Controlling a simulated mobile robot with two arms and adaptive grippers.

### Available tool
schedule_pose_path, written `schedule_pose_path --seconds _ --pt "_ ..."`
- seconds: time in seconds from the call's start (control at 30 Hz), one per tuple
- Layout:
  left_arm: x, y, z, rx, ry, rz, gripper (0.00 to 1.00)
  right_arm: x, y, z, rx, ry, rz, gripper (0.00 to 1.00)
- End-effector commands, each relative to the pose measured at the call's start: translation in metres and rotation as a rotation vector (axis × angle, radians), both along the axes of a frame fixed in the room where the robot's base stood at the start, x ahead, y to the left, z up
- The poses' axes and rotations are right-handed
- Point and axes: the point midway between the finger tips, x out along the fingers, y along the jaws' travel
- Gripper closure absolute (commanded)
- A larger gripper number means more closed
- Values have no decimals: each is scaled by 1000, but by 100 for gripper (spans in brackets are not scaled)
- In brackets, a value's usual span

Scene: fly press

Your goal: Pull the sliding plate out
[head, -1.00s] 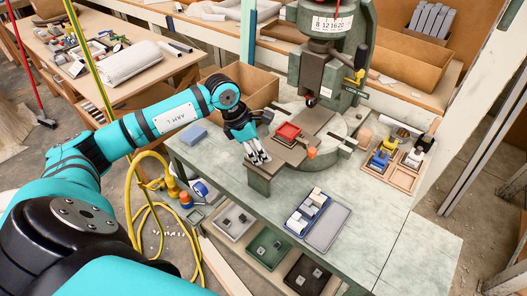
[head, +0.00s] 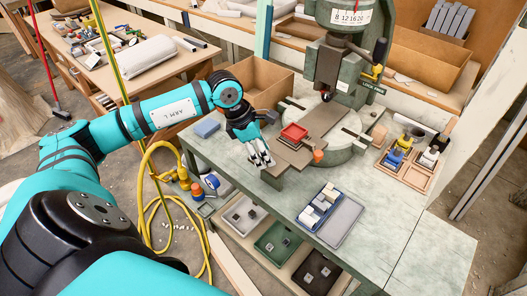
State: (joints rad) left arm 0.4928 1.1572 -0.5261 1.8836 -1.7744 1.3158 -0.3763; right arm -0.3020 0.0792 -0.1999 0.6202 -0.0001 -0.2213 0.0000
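The sliding plate is a flat brown-grey plate (head: 321,122) running from under the press head towards the table's near-left side. A red square tray (head: 293,134) lies on it, and an orange knob (head: 318,156) stands beside its near edge. My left gripper (head: 260,161) is at the plate's outer left end, with its fingertips pointing down. The gripper partly hides that end. I cannot tell whether the fingers are closed on the plate or only beside it. My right gripper is not in view.
The green fly press (head: 335,65) rises behind the plate. A blue block (head: 207,128) lies left of my gripper. A blue tray with white pieces (head: 320,205) and a wooden sorting tray (head: 410,165) sit on the table. A cardboard box (head: 262,82) stands behind my gripper.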

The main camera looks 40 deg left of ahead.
Motion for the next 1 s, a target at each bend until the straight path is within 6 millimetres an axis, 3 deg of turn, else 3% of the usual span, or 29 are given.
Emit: schedule_pose_path --seconds 0.37,0.8,1.0 --pt "-2 3 7 1 0 0 51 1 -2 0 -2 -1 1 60" --pt "-23 28 86 3 -1 1 51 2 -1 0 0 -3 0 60" --pt "-29 34 107 1 -1 0 51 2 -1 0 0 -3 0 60"
